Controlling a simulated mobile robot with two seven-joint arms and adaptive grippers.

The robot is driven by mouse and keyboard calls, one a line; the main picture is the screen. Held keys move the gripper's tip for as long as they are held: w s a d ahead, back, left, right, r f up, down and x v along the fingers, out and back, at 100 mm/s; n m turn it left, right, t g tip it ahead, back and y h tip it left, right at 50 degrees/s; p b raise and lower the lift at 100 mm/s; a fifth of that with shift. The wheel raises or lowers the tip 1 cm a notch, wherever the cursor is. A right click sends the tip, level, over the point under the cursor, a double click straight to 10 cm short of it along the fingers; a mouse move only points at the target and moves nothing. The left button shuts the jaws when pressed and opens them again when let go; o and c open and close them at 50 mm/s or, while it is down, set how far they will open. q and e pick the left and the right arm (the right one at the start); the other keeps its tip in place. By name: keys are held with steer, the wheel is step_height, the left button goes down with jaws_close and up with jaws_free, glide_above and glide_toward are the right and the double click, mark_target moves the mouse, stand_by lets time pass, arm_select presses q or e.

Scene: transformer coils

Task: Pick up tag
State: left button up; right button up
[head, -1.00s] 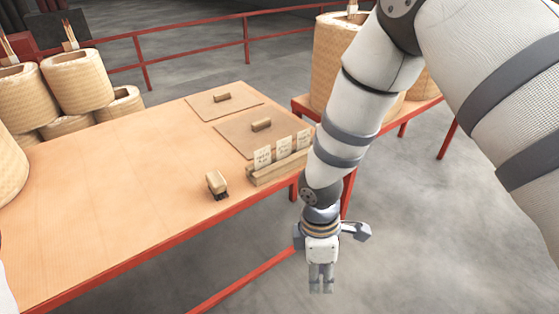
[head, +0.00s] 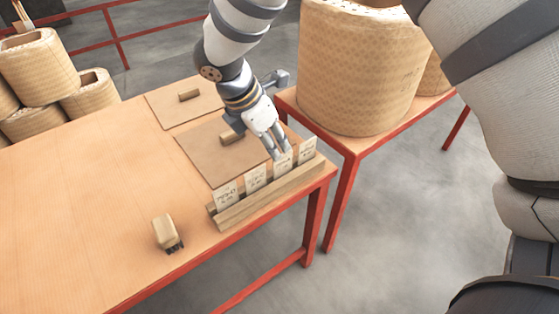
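Several pale paper tags with dark writing stand in a row in a slotted wooden holder (head: 262,203) at the table's right edge. The nearest is the left tag (head: 227,196), then a second tag (head: 256,179), a third tag (head: 282,164) and the far right tag (head: 308,150). The third tag still stands in the holder.
A wooden-handled brush or stamp (head: 165,232) lies at the table's front. Two flat boards with handles, a near board (head: 205,150) and a far board (head: 165,108), lie behind the holder. A large woven coil (head: 360,70) stands on the right table. The left tabletop (head: 70,220) is clear.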

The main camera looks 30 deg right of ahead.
mark_target(283, 161)
steer(key=x, duration=0.8)
steer(key=shift+w+f+b, duration=0.15)
steer(key=shift+f+b, duration=0.15)
steer(key=shift+f, duration=0.1)
steer(key=shift+r, duration=0.1)
jaws_close()
